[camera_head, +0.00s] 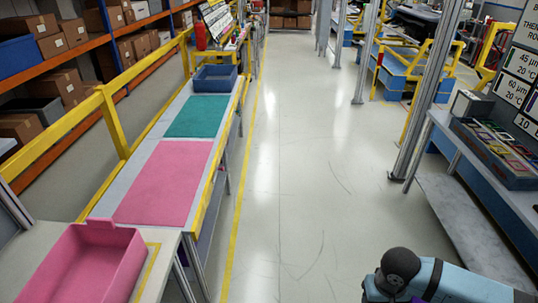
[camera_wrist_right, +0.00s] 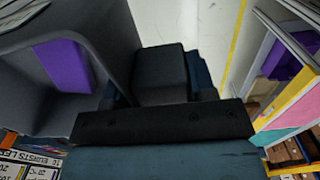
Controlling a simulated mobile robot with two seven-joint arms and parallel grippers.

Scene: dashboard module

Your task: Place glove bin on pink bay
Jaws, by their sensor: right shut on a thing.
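A pink bay mat (camera_head: 165,183) lies flat on the long bench at left in the head view, with no object on it. In the right wrist view, a dark grey bin-like thing (camera_wrist_right: 105,28) with a purple patch (camera_wrist_right: 62,66) fills the left side; I cannot tell if the purple is its contents or a panel. My right gripper (camera_wrist_right: 162,72) is shut on this grey thing, its exact grip partly hidden. In the head view my right arm reaches in at the bottom right, its gripper below the frame. My left gripper is not in view.
A pink open bin (camera_head: 85,262) stands on the near table at the bottom left. Beyond the pink mat lie a teal mat (camera_head: 199,116) and a blue bin (camera_head: 214,78). A yellow rail (camera_head: 110,120) runs behind the bench. The aisle floor (camera_head: 290,170) is clear.

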